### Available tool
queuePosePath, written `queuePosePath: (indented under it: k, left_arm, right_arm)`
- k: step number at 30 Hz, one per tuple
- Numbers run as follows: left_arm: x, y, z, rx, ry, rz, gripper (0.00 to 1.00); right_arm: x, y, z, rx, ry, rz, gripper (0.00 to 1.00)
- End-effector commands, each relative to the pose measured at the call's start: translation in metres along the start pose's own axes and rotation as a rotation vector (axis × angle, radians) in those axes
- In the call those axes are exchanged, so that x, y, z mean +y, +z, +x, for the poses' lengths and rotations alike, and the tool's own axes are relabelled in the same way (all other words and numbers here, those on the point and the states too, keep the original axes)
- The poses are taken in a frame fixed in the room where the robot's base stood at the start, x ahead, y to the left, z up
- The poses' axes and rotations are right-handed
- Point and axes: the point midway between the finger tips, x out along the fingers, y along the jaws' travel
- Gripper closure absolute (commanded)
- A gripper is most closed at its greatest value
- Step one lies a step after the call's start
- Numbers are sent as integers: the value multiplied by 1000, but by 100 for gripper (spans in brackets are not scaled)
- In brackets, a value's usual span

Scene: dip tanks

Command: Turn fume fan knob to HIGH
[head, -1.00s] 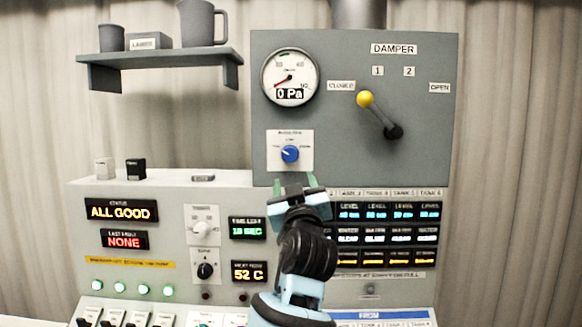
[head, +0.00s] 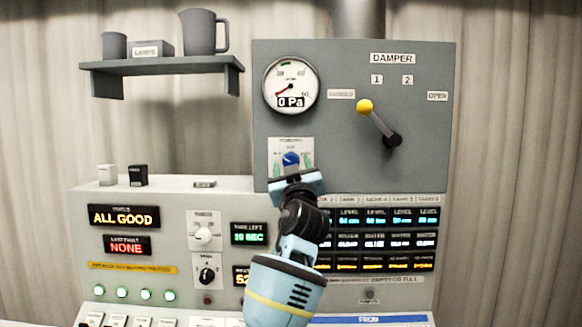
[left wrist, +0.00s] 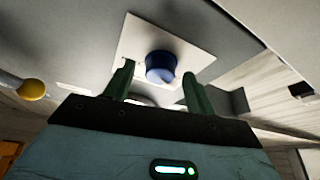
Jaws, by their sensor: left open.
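The blue fume fan knob (head: 290,159) sits on a white label plate (head: 307,148) low on the grey upper panel. The plate's lettering is too small to read. My left gripper (head: 292,167) is just below and in front of the knob, its fingers open. In the left wrist view the knob (left wrist: 160,67) shows ahead, between the two green fingertips (left wrist: 158,82), with a gap to each finger. I cannot tell whether a finger touches it. The lower part of the knob is hidden by my gripper in the head view. My right gripper is not in view.
Above the knob is a round gauge (head: 291,84) reading 0 Pa. To the right is a damper lever with a yellow ball (head: 364,106). Below lies a console (head: 150,198) with displays, lit green lamps and switches. A shelf (head: 160,73) with mugs hangs at upper left.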

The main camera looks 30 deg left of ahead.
Motion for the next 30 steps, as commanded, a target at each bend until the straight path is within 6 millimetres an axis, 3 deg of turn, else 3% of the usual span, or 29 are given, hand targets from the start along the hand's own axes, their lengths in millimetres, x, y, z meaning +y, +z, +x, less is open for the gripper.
queuePosePath:
  k: [10, 21, 30]
  left_arm:
    - [0, 1, 4, -1, 0, 1, 45]
    - [0, 1, 4, -1, 0, 1, 89]
    - [-1, -2, 4, 3, 15, 41, 89]
  right_arm:
    - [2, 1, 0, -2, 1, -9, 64]
    - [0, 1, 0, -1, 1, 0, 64]
    - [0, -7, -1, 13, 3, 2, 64]
